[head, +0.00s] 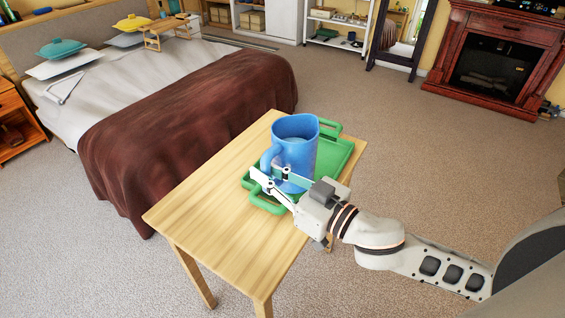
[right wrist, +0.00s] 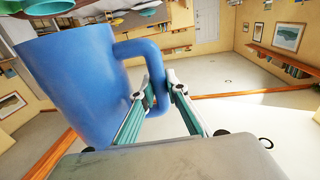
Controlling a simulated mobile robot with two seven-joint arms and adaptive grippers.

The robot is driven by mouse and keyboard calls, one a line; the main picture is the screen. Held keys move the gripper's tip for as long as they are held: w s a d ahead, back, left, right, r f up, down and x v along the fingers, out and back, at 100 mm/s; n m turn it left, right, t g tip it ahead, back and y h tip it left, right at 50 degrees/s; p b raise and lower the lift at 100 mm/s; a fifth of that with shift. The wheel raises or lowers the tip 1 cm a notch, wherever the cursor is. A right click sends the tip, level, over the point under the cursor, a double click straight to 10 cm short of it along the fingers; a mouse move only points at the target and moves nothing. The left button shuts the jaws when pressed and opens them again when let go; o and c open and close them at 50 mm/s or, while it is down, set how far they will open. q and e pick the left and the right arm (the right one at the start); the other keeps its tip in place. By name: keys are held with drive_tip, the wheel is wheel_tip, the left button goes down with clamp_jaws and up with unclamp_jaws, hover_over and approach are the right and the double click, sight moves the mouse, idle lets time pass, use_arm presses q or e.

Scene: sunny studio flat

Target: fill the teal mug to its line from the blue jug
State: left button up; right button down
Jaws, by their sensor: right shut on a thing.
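The blue jug (head: 299,154) is over the green tray on the small wooden table, and looks roughly upright. I cannot tell whether its base touches the tray. My right gripper (head: 266,172) is shut on the jug's handle. In the right wrist view the fingers (right wrist: 158,88) close around the handle of the jug (right wrist: 75,80), one on each side. My left gripper is not in view.
The green tray (head: 337,159) lies at the table's far right end, and the near left part of the table (head: 203,214) is bare. A bed (head: 185,100) with a brown blanket stands to the left. Open carpet lies to the right, before a fireplace (head: 490,62).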

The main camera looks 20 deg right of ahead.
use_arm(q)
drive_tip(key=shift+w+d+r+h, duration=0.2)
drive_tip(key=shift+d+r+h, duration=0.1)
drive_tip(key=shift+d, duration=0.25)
use_arm(e)
drive_tip(key=n+g+y, duration=0.1)
drive_tip(key=g+y, duration=0.1)
drive_tip(key=s+f+n+g+y, duration=0.1)
drive_tip(key=n+g+y, duration=0.1)
drive_tip(key=g, duration=0.1)
drive_tip(key=s+f+n+g+y, duration=0.1)
drive_tip(key=n+g+y, duration=0.1)
drive_tip(key=y, duration=0.1)
drive_tip(key=shift+g, duration=0.4)
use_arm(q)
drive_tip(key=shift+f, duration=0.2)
